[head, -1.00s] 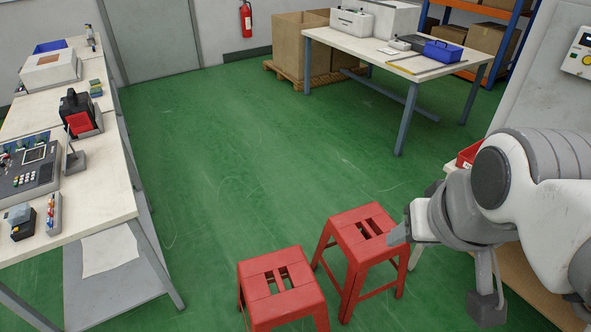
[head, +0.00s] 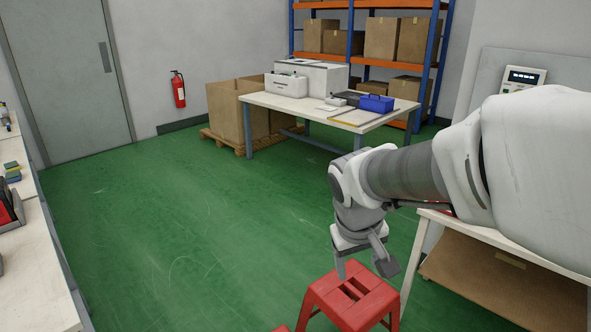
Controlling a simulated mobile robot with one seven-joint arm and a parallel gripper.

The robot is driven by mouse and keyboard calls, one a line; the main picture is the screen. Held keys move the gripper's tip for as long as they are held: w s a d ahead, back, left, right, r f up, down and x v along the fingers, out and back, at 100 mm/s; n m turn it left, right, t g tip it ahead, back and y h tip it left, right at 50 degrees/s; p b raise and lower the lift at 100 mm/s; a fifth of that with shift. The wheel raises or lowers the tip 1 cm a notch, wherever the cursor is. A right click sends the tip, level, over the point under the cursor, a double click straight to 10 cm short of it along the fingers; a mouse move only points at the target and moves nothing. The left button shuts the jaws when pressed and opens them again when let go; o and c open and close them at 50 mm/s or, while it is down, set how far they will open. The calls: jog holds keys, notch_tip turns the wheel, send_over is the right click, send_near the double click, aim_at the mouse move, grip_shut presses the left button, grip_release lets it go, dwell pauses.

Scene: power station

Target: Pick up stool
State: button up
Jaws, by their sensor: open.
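A red stool (head: 371,307) stands upright at the bottom of the head view, with slots in its seat and its feet cut off by the frame. A second red stool (head: 281,329) barely shows at the bottom edge, to the left. My gripper (head: 340,268) points down over the far left part of the first stool's seat. Its jaws are open, with one finger seen clearly. I cannot tell whether it touches the seat.
A white-topped bench (head: 480,232) stands right of the stool, partly behind my arm. A table with a blue toolbox (head: 376,103) stands at the back. Another workbench (head: 42,285) lines the left side. The green floor (head: 190,240) between is clear.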

jog(key=w+a+f+n+g+b, duration=0.1)
jog(key=w+a+f+b, duration=0.15)
jog(key=f, duration=0.55)
jog(key=w+a+f+n+b, duration=0.15)
jog(key=w+a+f, duration=0.25)
jog(key=f, duration=0.4)
jog(key=w+a+f+n+g+b, duration=0.1)
jog(key=w+a+f+b, duration=0.25)
jog(key=f, duration=0.55)
jog(key=shift+n+g+y, duration=0.45)
jog(key=shift+g+y, duration=0.25)
jog(key=shift+y, duration=0.2)
jog(key=a+f+b, duration=0.2)
jog(key=a+f, duration=0.1)
jog(key=f, duration=0.7)
jog(key=s+a+f+b, duration=0.1)
jog(key=a+f+b, duration=0.1)
jog(key=f, duration=0.8)
jog(key=a+f+b, duration=0.2)
jog(key=a+f, duration=0.2)
jog(key=f, duration=0.6)
jog(key=shift+s+f, duration=0.15)
jog(key=shift+f, duration=0.1)
notch_tip(320, 180, down, 7)
jog(key=b, duration=0.2)
jog(key=shift+r, duration=0.15)
grip_shut()
jog(key=shift+r, duration=0.1)
